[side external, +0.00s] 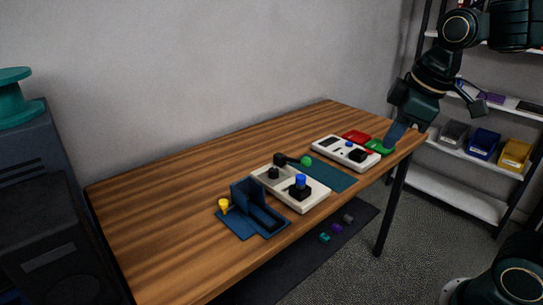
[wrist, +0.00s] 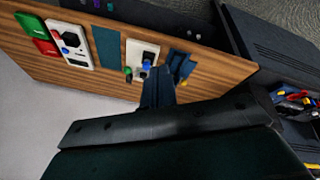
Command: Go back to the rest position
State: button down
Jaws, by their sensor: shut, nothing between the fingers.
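My gripper (side external: 393,138) is shut and empty, above the right end of the wooden table in the side view. Its blue fingers (wrist: 157,90) also show in the wrist view. A pale board (side external: 290,188) with black and blue connectors lies mid-table, and a green-tipped black connector (side external: 295,160) is at its back edge. A blue fixture (side external: 255,212) with a yellow-topped piece (side external: 224,205) stands to its left. A white tester (side external: 345,153) lies near the right end, close to my gripper in the side view. No rest position is marked.
A teal mat (side external: 325,176) lies between the board and the tester. Red (side external: 356,136) and green (side external: 378,147) pads lie by the tester. A shelf with bins (side external: 483,144) stands at right. The table's left part (side external: 150,220) is clear.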

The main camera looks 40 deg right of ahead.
jog(key=s+a+f+m+t, duration=0.1)
jog(key=s+a+f+m, duration=0.1)
jog(key=s+m, duration=0.3)
jog(key=shift+s+f+m+t, duration=0.3)
jog(key=shift+s+f, duration=0.15)
jog(key=shift+s, duration=1.55)
